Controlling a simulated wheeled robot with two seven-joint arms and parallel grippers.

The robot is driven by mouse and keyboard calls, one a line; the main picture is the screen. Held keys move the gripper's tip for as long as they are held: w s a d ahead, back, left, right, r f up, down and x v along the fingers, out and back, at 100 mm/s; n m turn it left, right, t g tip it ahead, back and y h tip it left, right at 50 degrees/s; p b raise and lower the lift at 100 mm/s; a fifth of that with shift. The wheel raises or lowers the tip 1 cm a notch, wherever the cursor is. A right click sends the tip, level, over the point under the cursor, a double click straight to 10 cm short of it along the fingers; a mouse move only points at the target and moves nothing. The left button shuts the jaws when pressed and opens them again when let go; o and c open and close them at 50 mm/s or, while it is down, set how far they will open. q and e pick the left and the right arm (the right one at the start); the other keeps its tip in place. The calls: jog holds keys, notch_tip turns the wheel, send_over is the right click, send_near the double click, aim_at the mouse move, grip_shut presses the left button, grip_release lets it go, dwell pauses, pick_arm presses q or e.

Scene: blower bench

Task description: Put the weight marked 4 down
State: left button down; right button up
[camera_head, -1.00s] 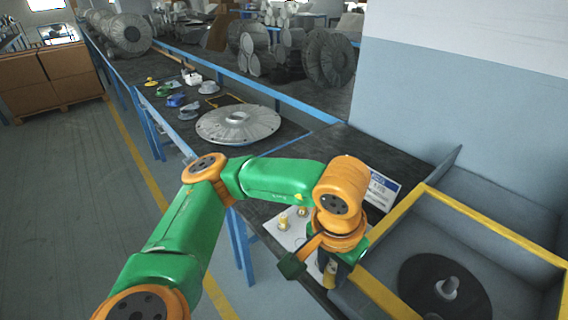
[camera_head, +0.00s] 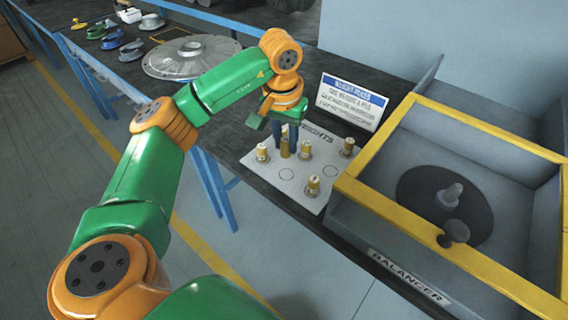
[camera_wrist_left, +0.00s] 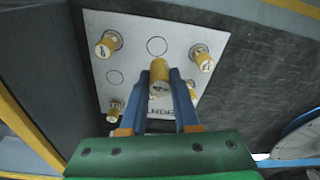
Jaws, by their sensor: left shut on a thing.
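My left gripper (camera_head: 286,144) points down over the white weights sheet (camera_head: 257,173) and is shut on a yellow weight (camera_head: 285,150). In the left wrist view the held weight (camera_wrist_left: 159,74) stands between the blue fingers, beside an empty printed circle (camera_wrist_left: 156,46). Its mark is too small to read surely, and I cannot tell whether its base touches the sheet. Several other yellow weights stand on the sheet, among them one at the left (camera_head: 262,152), one at the back right (camera_head: 347,148) and one at the front (camera_head: 313,186). My right gripper is not in view.
A sign (camera_head: 352,102) stands behind the sheet. The balancer (camera_head: 408,293), with a yellow rim and a dark disc (camera_head: 418,187) inside, is close to the right. A round metal part (camera_head: 191,58) lies on the bench at the back left. Another empty circle (camera_head: 330,171) is on the sheet.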

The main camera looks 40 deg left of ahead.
aim_at(285, 142)
pick_arm(q)
notch_tip(285, 142, down, 7)
jog(key=shift+d+r, duration=0.1)
jog(key=c, duration=0.7)
grip_release()
jog(key=shift+o, duration=0.2)
jog(key=shift+r+p, duration=0.25)
jog(key=shift+p, duration=0.1)
jog(key=r, duration=0.4)
jog(key=s+r, duration=0.1)
jog(key=r, duration=0.6)
jog(key=shift+s+d+r+b, duration=0.25)
jog(key=shift+r+b, duration=0.05)
jog(key=shift+b, duration=0.1)
